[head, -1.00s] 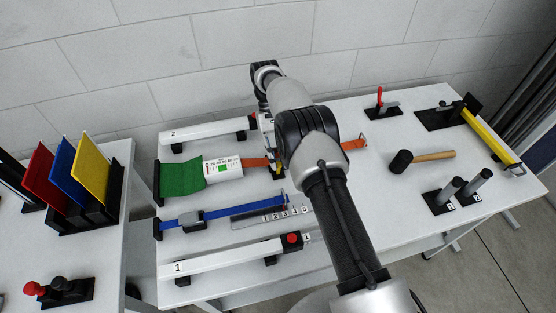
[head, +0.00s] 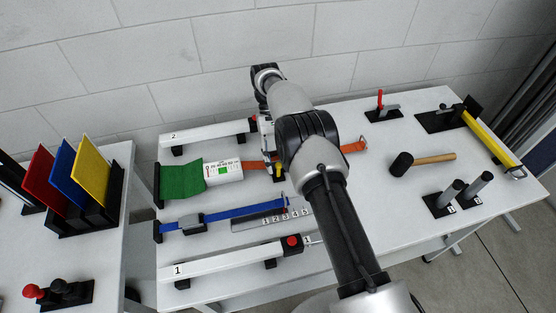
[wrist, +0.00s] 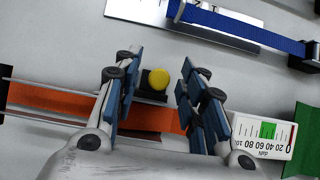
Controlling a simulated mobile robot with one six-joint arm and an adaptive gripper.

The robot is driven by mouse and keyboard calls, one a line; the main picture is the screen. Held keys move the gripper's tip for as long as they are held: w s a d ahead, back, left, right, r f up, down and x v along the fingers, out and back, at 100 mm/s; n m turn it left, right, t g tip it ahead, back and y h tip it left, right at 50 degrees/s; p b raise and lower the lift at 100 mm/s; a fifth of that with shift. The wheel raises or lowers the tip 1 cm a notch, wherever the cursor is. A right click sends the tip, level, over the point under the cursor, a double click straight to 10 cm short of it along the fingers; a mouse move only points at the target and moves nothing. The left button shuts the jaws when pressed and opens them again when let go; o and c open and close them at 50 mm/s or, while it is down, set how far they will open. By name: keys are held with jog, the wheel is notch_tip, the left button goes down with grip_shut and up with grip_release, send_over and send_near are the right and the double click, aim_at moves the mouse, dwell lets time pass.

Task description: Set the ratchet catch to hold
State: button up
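In the wrist view a round yellow knob (wrist: 158,79) sits on a small black block (wrist: 145,91) beside the orange strap (wrist: 60,99). I take this for the ratchet catch, though I cannot read its setting. My gripper (wrist: 156,62) is open, its two blue-padded fingers on either side of the knob with gaps to both. Nothing is held. The orange strap passes beneath the fingers to a white gauge (wrist: 262,135) with a green bar. In the head view my arm hides most of the gripper and knob; the strap (head: 352,147) shows at both sides.
A blue strap (head: 245,211) with a buckle and a numbered plate (head: 270,219) lie in front. White rails 1 (head: 225,260) and 2 (head: 207,134) flank the straps.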

notch_tip(320, 180, up, 10)
dwell(0.6)
notch_tip(320, 180, up, 11)
jog(key=t, duration=0.2)
send_over(278, 163)
jog(key=d, duration=0.4)
jog(key=s+d+r+m+t+y, duration=0.25)
jog(key=s+d+r, duration=0.25)
jog(key=s+r, duration=0.35)
jog(key=s+d+r+t, duration=0.3)
jog(key=s+d+t, duration=0.1)
jog(key=s, duration=0.6)
jog(key=s+d+f+t, duration=0.2)
jog(key=s+f, duration=0.4)
jog(key=s, duration=0.5)
jog(key=shift+s+d+m+t+h, duration=0.2)
jog(key=shift+d+m+t+h, duration=0.15)
jog(key=shift+t, duration=0.1)
